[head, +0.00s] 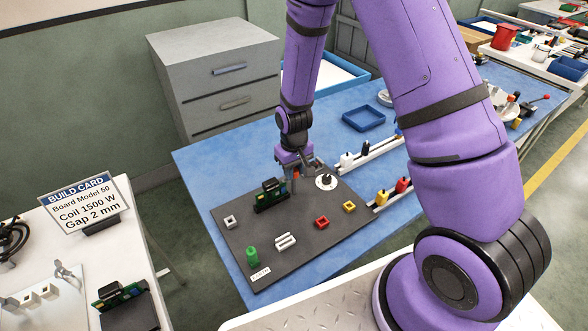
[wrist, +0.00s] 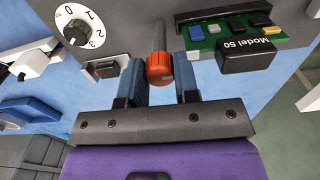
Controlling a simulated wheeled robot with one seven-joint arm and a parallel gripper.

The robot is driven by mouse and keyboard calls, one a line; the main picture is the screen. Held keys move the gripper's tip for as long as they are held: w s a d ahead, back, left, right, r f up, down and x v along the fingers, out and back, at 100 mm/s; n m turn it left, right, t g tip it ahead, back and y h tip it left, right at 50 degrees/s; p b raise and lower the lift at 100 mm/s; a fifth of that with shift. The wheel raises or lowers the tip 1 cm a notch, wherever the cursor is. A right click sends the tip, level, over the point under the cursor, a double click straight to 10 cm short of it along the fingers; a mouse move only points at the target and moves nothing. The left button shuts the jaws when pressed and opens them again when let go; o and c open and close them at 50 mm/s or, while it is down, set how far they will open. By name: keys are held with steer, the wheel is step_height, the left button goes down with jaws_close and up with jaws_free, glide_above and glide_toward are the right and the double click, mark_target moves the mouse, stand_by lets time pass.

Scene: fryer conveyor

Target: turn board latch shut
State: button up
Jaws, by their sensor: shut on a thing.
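The board latch (wrist: 159,68) shows in the wrist view as a grey lever with an orange-red knob at its end. My gripper (wrist: 158,76) has its two blue fingers on either side of the knob and is shut on it. The lever points up the picture, next to the left end of the green circuit board (wrist: 236,32), whose black block reads "Model 50". In the head view the board (head: 270,194) stands on the dark panel (head: 300,222), with my gripper (head: 297,170) just behind and right of it. The latch is mostly hidden there.
A white numbered dial (wrist: 72,16) and a small dark rocker switch (wrist: 105,69) sit close left of the fingers in the wrist view. The panel also carries a green cylinder (head: 253,257) and red (head: 322,222) and yellow (head: 349,206) blocks. A blue tray (head: 363,118) stands behind.

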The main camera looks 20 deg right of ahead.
steer(key=o, duration=0.9)
steer(key=shift+o, duration=0.2)
step_height(320, 180, up, 11)
stand_by(0.4)
steer(key=s+d+r+t, duration=0.15)
steer(key=s+r, duration=0.25)
steer(key=r, duration=0.6)
steer(key=s+d+r+t, duration=0.15)
steer(key=s+r, duration=0.25)
steer(key=r, duration=0.5)
steer(key=s+d+r+m+t, duration=0.1)
steer(key=s+d+r, duration=0.1)
steer(key=s+r, duration=0.3)
steer(key=s+d+r+m+t, duration=0.1)
steer(key=s+r, duration=0.4)
steer(key=s, duration=0.7)
steer(key=shift+s+d, duration=0.15)
steer(key=shift+d, duration=0.3)
